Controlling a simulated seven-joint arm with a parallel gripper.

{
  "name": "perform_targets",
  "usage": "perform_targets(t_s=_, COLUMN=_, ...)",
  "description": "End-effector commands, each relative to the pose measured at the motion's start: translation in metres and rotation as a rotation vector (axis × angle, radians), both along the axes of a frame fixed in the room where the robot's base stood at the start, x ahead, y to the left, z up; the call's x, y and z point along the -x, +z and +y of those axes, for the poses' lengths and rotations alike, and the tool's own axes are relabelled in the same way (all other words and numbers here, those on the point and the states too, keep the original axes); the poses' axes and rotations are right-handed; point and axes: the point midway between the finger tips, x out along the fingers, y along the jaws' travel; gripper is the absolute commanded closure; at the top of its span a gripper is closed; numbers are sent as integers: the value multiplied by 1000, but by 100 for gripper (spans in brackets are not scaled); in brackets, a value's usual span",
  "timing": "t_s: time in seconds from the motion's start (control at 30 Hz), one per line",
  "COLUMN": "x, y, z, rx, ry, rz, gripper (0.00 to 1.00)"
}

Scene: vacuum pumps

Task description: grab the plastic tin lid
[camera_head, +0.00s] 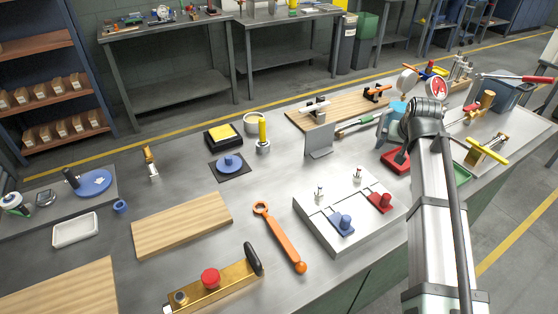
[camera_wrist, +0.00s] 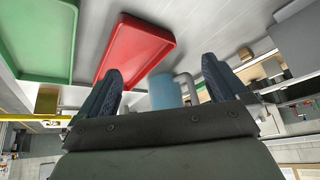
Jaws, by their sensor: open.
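I cannot tell for sure which thing is the plastic tin lid. A flat blue disc (camera_head: 93,183) lies on a grey plate at the left of the bench, and a blue disc with a knob (camera_head: 230,163) sits on a dark square mat. My gripper (camera_head: 390,132) is at the far right of the bench, well away from both. In the wrist view my gripper (camera_wrist: 160,80) is open, its two dark fingers apart. A light blue cylinder (camera_wrist: 165,91) with a grey handle-like curve shows beyond the gap, and nothing is visibly held.
A red tray (camera_head: 395,161) lies beside my gripper; it also shows in the wrist view (camera_wrist: 137,50) near a green tray (camera_wrist: 40,38). A white block with valves (camera_head: 330,238), an orange wrench (camera_head: 280,236) and a wooden board (camera_head: 182,224) occupy the bench's front and middle.

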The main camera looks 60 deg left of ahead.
Motion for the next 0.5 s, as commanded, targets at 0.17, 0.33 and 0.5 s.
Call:
perform_targets(t_s=0.17, x=67, y=12, z=57, rx=19, ry=79, rz=11, gripper=0)
perform_targets(t_s=0.33, x=131, y=22, z=99, rx=40, ry=144, rz=18, gripper=0)
perform_targets(t_s=0.5, x=197, y=33, z=134, rx=57, ry=207, rz=24, gripper=0)
